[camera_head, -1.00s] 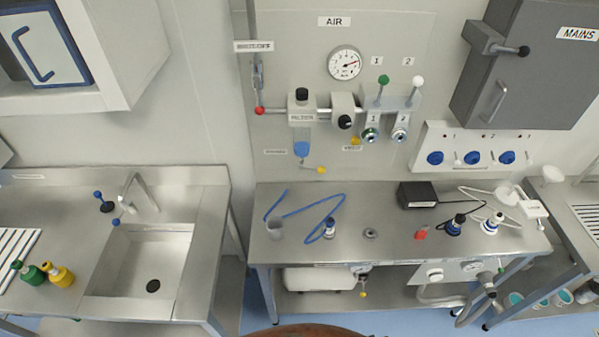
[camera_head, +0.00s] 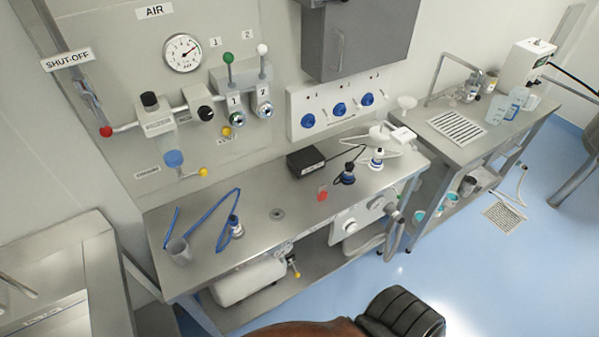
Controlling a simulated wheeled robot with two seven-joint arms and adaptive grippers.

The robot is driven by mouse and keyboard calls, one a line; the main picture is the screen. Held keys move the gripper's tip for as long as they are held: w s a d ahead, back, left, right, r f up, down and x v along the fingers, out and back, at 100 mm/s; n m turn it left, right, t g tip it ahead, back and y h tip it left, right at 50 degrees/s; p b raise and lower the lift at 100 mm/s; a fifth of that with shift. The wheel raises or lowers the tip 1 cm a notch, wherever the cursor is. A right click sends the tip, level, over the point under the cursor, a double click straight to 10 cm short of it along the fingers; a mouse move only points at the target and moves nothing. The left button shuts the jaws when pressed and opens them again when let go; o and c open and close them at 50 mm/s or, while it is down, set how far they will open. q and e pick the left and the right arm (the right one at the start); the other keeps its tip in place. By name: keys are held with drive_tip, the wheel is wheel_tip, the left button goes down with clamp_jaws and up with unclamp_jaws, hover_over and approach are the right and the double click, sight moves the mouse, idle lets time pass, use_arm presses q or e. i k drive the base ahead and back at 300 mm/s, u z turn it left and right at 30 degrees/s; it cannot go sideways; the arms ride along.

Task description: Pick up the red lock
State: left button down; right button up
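A small red object (camera_head: 322,193), which looks like the red lock, lies on the steel workbench (camera_head: 222,262), in front of a black box. It is small and its details cannot be made out. Neither of my grippers shows in the head view. A brown rounded shape and a black ribbed part at the bottom edge look like parts of my own body.
Near the red object are a black box (camera_head: 305,162) and a black-and-blue fitting (camera_head: 347,177). A grey cup (camera_head: 179,251) and blue tubing (camera_head: 226,222) are at the bench's left. A grey cabinet (camera_head: 358,40) hangs above. Blue floor (camera_head: 440,270) is open at right.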

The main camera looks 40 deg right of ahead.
sight(322, 196)
drive_tip(key=z, duration=2.5)
drive_tip(key=i, duration=1.25)
drive_tip(key=u, duration=0.4)
